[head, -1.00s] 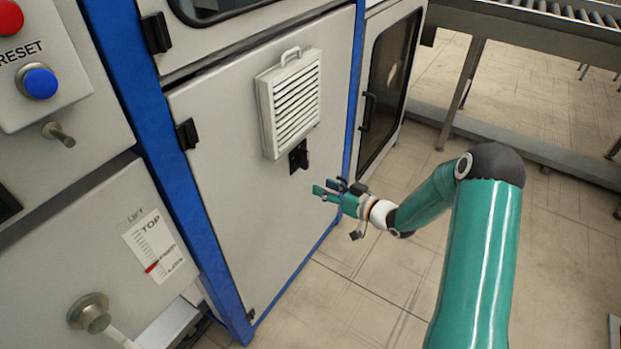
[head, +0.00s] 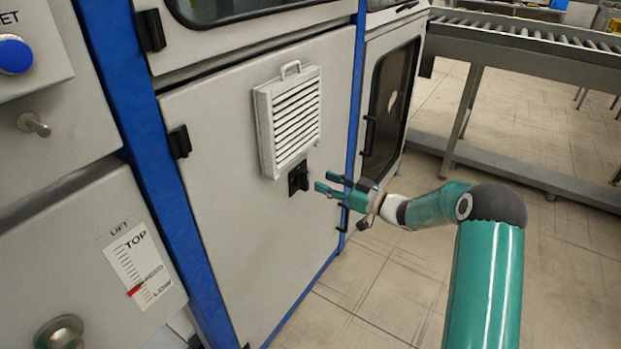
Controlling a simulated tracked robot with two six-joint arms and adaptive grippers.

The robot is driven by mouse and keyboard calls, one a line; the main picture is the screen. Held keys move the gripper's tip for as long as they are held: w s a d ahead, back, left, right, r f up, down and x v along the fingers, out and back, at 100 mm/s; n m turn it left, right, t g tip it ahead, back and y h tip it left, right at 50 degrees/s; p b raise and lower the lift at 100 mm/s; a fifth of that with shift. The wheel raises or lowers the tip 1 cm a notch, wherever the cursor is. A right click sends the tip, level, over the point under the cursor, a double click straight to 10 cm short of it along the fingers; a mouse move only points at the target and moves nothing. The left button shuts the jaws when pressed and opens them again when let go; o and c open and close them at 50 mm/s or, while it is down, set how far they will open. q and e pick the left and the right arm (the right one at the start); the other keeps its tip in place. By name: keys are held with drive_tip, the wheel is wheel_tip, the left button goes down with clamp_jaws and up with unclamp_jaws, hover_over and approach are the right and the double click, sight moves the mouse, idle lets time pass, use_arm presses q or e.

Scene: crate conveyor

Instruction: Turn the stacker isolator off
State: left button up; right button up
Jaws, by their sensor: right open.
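The isolator (head: 298,178) is a small black rotary switch on the grey cabinet door, just below the louvred vent. Its exact handle angle is too small to tell. My right gripper (head: 325,183) is teal, open and empty. Its two fingertips point left at the switch, a short gap to the right of it, and do not appear to touch it. My left gripper is not in view.
The louvred vent (head: 290,122) with a handle sticks out above the switch. A blue frame post (head: 357,90) and a dark-windowed door (head: 388,105) stand to the right. A lift scale (head: 139,267) and knob are at left. The roller conveyor (head: 530,35) is at back right.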

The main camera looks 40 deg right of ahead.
sight(308, 175)
drive_tip(key=shift+x, duration=2.75)
clamp_jaws()
